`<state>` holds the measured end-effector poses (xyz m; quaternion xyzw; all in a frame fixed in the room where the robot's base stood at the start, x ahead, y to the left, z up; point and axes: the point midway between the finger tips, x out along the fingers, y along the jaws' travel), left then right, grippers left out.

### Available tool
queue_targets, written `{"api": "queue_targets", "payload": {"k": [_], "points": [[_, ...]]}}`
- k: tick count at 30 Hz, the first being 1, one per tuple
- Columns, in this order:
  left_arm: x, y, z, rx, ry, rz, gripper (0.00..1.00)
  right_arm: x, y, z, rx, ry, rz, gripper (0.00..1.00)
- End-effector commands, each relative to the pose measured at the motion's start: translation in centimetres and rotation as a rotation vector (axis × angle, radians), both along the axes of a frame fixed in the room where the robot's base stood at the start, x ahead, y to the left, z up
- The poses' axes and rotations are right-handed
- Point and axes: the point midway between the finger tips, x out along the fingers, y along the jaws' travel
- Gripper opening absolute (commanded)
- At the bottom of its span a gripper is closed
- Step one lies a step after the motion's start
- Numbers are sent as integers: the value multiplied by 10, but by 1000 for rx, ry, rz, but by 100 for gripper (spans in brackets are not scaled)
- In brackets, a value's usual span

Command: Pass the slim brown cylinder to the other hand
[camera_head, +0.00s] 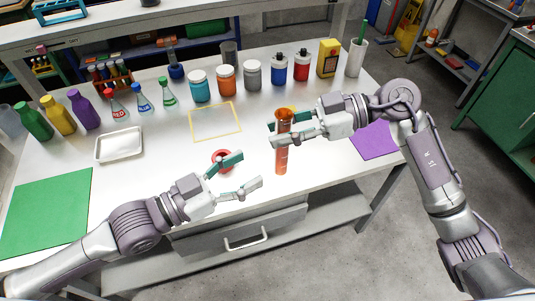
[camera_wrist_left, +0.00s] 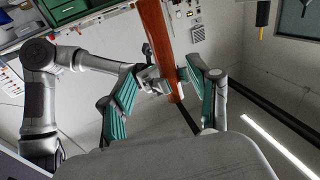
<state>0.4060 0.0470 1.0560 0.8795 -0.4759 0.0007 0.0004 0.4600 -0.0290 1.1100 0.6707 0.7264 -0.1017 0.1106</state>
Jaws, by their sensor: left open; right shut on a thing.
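The slim brown cylinder (camera_head: 282,160) looks orange-brown and translucent, with graduation marks, and is roughly upright above the table's front part. My right gripper (camera_head: 277,135) is shut on its upper part. My left gripper (camera_head: 252,169) is open and empty, to the left of the cylinder's lower part, with its fingers pointing towards it. In the left wrist view the cylinder (camera_wrist_left: 155,40) shows beyond and between the open left fingers (camera_wrist_left: 160,68), apart from them as far as I can tell. My right gripper (camera_wrist_left: 150,82) shows behind it, partly hidden.
A red round thing (camera_head: 219,154) lies on the table behind my left gripper. Several bottles and jars (camera_head: 226,80) line the back. A white tray (camera_head: 119,145), a green mat (camera_head: 45,212), a yellow outline (camera_head: 215,138) and a purple mat (camera_head: 374,141) are on the table.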

Motion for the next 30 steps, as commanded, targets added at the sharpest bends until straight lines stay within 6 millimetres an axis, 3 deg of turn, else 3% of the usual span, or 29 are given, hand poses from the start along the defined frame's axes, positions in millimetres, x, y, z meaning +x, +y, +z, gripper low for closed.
{"api": "queue_targets", "payload": {"k": [9, 15, 28, 30], "points": [[34, -53, 1, -4, -1, 0, 61, 0, 0, 0, 0, 0, 0, 0], [48, -74, 0, -2, 0, 0, 61, 0, 0, 0, 0, 0, 0, 0], [53, -82, -1, 0, 1, 0, 61, 0, 0, 0, 0, 0, 0, 0], [53, -81, -1, 0, 1, 0, 51, 0, 0, 0, 0, 0, 0, 0]]}}
